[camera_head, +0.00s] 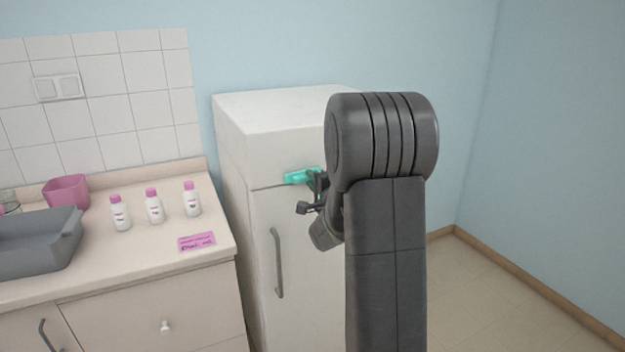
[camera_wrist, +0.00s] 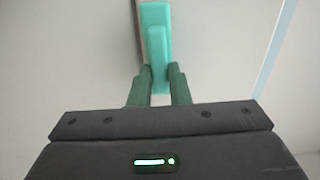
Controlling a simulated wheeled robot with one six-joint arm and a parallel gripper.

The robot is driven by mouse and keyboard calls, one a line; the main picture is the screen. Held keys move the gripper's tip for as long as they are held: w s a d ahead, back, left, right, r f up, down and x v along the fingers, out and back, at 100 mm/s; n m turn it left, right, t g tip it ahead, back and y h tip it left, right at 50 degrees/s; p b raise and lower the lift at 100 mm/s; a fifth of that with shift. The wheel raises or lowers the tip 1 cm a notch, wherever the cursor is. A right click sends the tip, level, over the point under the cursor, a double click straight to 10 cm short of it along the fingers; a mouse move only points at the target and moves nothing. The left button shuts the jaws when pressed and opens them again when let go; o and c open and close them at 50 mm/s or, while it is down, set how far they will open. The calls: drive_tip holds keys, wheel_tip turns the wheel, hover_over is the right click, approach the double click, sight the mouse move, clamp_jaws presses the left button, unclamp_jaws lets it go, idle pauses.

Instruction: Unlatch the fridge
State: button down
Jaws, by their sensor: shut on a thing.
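The white fridge (camera_head: 268,228) stands beside the counter, with its door closed. A teal latch (camera_head: 297,177) sits on its front at the seam near the top. The latch also shows in the wrist view (camera_wrist: 155,20), running up from between my fingers. My gripper (camera_wrist: 158,82) is shut on the lower part of the latch. In the head view my gripper (camera_head: 318,184) is at the latch's right end, and my arm hides the right part of the fridge front.
A grey vertical door handle (camera_head: 277,262) is on the fridge below the latch. The floor (camera_head: 490,300) at right is clear.

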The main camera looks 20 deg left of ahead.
drive_tip(key=shift+m, duration=0.3)
drive_tip(key=c, duration=1.4)
unclamp_jaws()
drive_tip(key=shift+o, duration=0.2)
drive_tip(key=b+v, duration=0.2)
drive_tip(key=v, duration=1.1)
drive_tip(key=shift+s+d, duration=0.25)
drive_tip(key=shift+s, duration=0.05)
